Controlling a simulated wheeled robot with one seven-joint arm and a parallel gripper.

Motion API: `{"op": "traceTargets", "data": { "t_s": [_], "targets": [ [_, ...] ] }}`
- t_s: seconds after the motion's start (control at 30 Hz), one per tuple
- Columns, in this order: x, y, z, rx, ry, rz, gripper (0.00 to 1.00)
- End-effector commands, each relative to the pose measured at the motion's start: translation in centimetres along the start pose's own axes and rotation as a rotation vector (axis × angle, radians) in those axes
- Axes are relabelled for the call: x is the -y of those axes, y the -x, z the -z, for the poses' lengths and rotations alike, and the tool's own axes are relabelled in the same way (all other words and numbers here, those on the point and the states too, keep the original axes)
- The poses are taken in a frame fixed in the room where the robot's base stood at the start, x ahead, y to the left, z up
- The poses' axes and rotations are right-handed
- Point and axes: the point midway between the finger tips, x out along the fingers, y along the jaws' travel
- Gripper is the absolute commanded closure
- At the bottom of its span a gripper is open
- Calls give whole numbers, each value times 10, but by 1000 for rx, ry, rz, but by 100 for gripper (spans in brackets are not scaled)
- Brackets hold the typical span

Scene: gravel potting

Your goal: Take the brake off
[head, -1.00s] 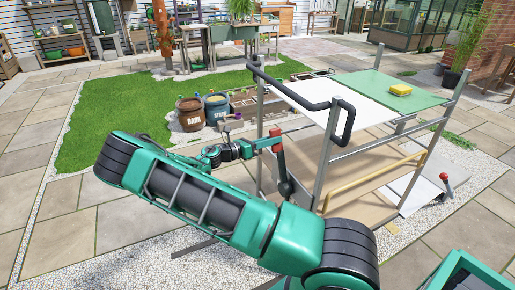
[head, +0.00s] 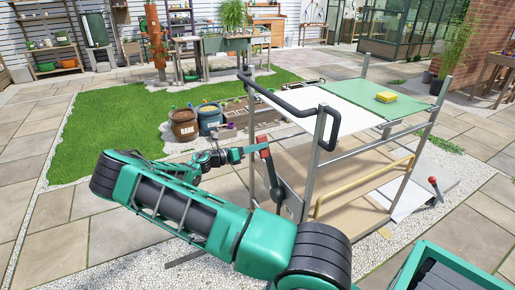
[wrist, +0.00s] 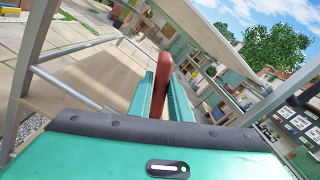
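The near brake lever is on the left side of the metal cart (head: 313,165). It is a dark bar with a red handle (head: 264,145), tilted slightly with its top to the left. My gripper (head: 257,150) reaches it from the left at the height of the red part. In the wrist view, the reddish handle (wrist: 164,65) stands between the two teal fingers of my gripper (wrist: 161,92) and fills the gap, so they look shut on it. The lever's lower part is hidden there. A second red-knobbed lever (head: 434,184) stands at the cart's far right.
The cart has a white and green top with a yellow sponge (head: 386,97), a black push handle (head: 300,108) and a yellow bar (head: 362,187). Barrels (head: 184,124) stand behind on the grass edge. Paving at left (head: 40,150) is clear.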

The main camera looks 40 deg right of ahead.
Motion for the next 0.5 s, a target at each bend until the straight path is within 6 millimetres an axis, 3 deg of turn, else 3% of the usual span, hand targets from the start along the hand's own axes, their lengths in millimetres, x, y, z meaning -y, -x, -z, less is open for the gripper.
{"op": "traceTargets", "data": {
  "t_s": [0.03,0.07,0.37,0.5],
  "targets": [
    [-6,3,-2,4,-1,-15,72],
    [-6,3,-2,4,-2,-15,66],
    [-3,2,-1,2,-1,-8,66],
    [-3,12,-1,3,-1,-10,66]
  ]
}}
